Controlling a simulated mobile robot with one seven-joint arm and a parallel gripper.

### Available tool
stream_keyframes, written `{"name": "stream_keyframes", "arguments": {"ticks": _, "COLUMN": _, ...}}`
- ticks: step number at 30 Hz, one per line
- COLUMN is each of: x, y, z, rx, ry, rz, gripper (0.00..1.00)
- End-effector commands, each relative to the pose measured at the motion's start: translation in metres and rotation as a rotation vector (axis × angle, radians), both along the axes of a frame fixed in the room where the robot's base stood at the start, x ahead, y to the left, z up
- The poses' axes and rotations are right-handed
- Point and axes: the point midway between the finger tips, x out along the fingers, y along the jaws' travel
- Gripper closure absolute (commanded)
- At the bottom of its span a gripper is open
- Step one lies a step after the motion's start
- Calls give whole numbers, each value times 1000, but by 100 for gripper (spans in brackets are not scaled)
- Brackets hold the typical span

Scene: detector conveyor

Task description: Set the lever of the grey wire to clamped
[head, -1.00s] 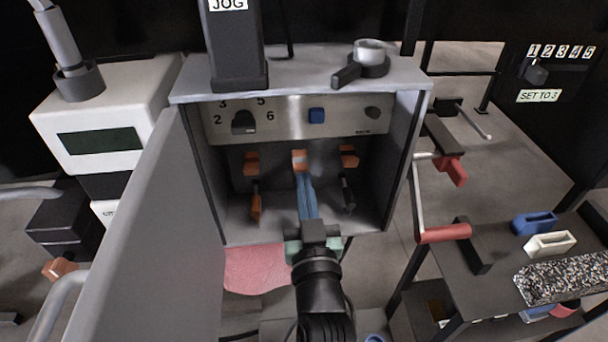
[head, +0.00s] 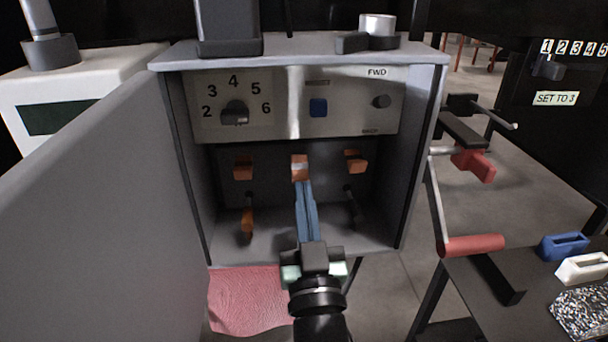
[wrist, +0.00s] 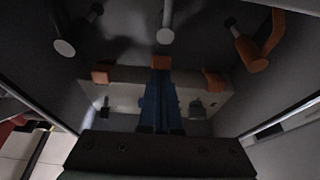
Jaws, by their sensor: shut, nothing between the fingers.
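The open grey box (head: 420,130) has three orange levers in a row on its back wall. The middle lever (head: 300,164) is above the blue fingers of my gripper (head: 302,187). A pale grey wire end (wrist: 165,34) lies in line with this lever in the wrist view; my fingers hide it in the head view. My gripper is shut and empty, its tips at the lever's lower edge. The wrist view also shows the tips (wrist: 161,73) against the middle lever (wrist: 160,62). Whether they touch it, I cannot tell.
The left lever (head: 243,168) is above an orange wire (head: 248,220), the right lever (head: 356,161) above a dark wire (head: 352,207). A dial (head: 235,113) and blue button (head: 318,108) are above. The open door (head: 90,220) bounds the left. A red-handled crank (head: 472,245) stands right.

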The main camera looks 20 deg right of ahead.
Motion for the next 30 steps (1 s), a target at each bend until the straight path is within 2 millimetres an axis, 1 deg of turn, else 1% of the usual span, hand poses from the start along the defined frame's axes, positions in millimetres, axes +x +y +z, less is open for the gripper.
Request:
{"name": "stream_keyframes", "arguments": {"ticks": 16, "x": 2, "y": -1, "z": -3, "rx": -20, "ry": -72, "rz": -1, "gripper": 100}}
{"name": "stream_keyframes", "arguments": {"ticks": 30, "x": 5, "y": 0, "z": -7, "rx": -21, "ry": -72, "rz": 2, "gripper": 100}}
